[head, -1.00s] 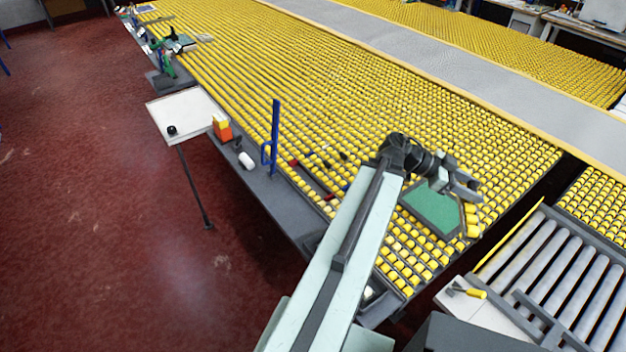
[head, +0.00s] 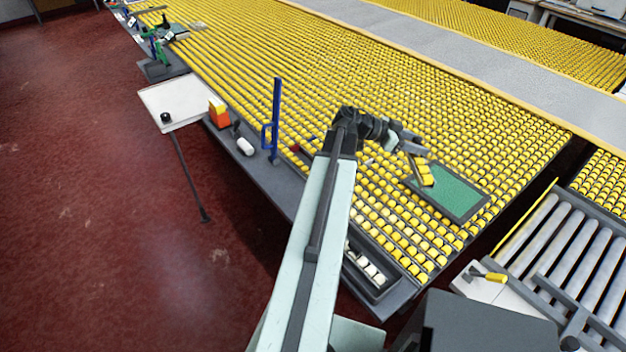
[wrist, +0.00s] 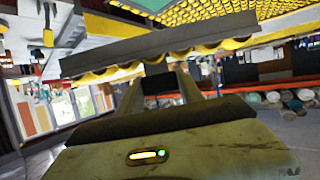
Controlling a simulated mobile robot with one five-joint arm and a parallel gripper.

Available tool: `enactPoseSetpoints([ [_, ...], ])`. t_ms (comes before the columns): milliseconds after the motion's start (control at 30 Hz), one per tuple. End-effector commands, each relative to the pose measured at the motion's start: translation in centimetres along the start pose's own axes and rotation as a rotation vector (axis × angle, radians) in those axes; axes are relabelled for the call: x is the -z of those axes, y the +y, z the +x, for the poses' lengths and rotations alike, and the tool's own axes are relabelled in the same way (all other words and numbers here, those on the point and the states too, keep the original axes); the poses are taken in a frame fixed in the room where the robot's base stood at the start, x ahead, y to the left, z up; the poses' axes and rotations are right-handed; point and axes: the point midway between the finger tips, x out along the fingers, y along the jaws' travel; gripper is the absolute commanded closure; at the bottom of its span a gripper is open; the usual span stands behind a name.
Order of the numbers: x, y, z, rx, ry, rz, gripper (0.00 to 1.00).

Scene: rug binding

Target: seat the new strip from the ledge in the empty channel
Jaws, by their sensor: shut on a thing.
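My gripper (head: 414,150) is shut on a short strip (head: 423,172) with a grey rail and yellow rollers. It holds the strip over the yellow roller table (head: 480,120), beside the upper left of a green panel. In the wrist view the strip's grey rail (wrist: 155,54) lies crosswise at the fingertips, slightly tilted, with yellow rollers along its lower edge. I cannot make out the empty channel; my arm covers part of the table. The grey ledge (head: 262,180) runs along the table's near left edge.
A green panel (head: 452,192) in a dark frame lies on the rollers. A dark tray with white rollers (head: 368,266) is near the front edge. A blue upright post (head: 276,115), a white cylinder (head: 245,147) and an orange-yellow block (head: 218,114) stand along the ledge.

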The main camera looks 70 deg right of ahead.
Motion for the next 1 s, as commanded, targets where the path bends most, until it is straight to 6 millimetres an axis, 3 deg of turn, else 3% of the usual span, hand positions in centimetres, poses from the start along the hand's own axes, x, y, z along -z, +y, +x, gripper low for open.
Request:
enactPoseSetpoints([
  [33,-3.6,-3.5,-0.6,0.05,0.001,-0.02,1.0],
  [200,-11.2,-12.7,-5.7,0.212,0.002,-0.086,1.0],
  [400,-19.9,-21.4,-13.1,0.389,0.004,-0.158,1.0],
  [500,-23.2,-24.2,-16.5,0.457,0.005,-0.184,1.0],
  [700,-26.2,-26.7,-20.2,0.524,0.006,-0.211,1.0],
  [867,-26.3,-26.8,-20.6,0.531,0.006,-0.213,1.0],
  [1000,-28.0,-26.8,-19.8,0.53,0.006,-0.213,1.0],
])
